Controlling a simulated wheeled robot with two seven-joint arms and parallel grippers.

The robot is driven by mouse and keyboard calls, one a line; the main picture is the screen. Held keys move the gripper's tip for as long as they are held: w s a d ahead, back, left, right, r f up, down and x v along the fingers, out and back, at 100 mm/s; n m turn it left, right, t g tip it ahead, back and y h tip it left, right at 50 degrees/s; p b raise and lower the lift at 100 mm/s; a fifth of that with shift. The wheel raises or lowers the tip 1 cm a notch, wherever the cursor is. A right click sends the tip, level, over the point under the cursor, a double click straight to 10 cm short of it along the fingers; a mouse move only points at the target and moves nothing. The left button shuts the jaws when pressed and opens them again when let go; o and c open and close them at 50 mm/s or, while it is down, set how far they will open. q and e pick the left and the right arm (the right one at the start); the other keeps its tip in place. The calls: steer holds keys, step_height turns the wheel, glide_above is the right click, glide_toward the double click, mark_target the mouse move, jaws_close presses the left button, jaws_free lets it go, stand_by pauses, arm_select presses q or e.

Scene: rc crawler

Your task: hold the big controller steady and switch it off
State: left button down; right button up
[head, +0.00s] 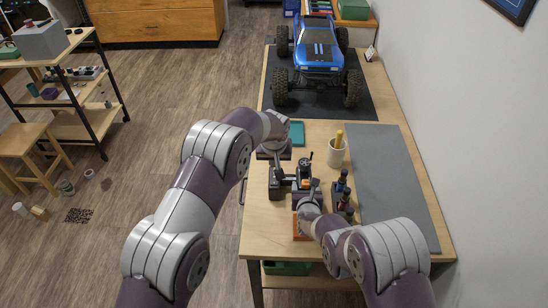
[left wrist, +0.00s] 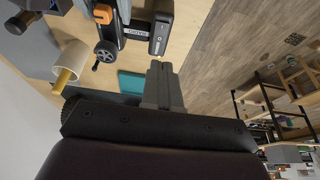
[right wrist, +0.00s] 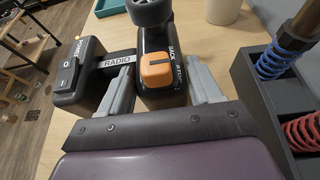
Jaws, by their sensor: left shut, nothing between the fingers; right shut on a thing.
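The big controller stands on the wooden table, a black device with a grip body (right wrist: 165,75) that has an orange button, a wheel on top, and a side block (right wrist: 76,78) marked POWER with a rocker switch. A RADIO label lies between them. In the head view the side block (head: 276,187) is left of the body. My right gripper (right wrist: 163,92) has its fingers on both sides of the grip body and is shut on it. My left gripper (left wrist: 160,68) is shut and empty, its tips near the side block (left wrist: 161,32) but apart from it. The rocker's position is unclear.
A white cup (head: 338,153) with a yellow-handled tool stands right of the controller. A holder with shock absorbers (head: 342,194) is close on the right. A teal tray (head: 297,133), a grey mat (head: 384,175) and a blue crawler (head: 318,48) are also on the table.

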mark_target(274, 179)
arm_select(q)
steer(key=shift+v, duration=1.15)
steer(key=x, duration=0.8)
steer(key=w+x, duration=0.1)
steer(key=x, duration=0.3)
steer(key=shift+w+a+f, duration=0.15)
steer(key=shift+f, duration=0.7)
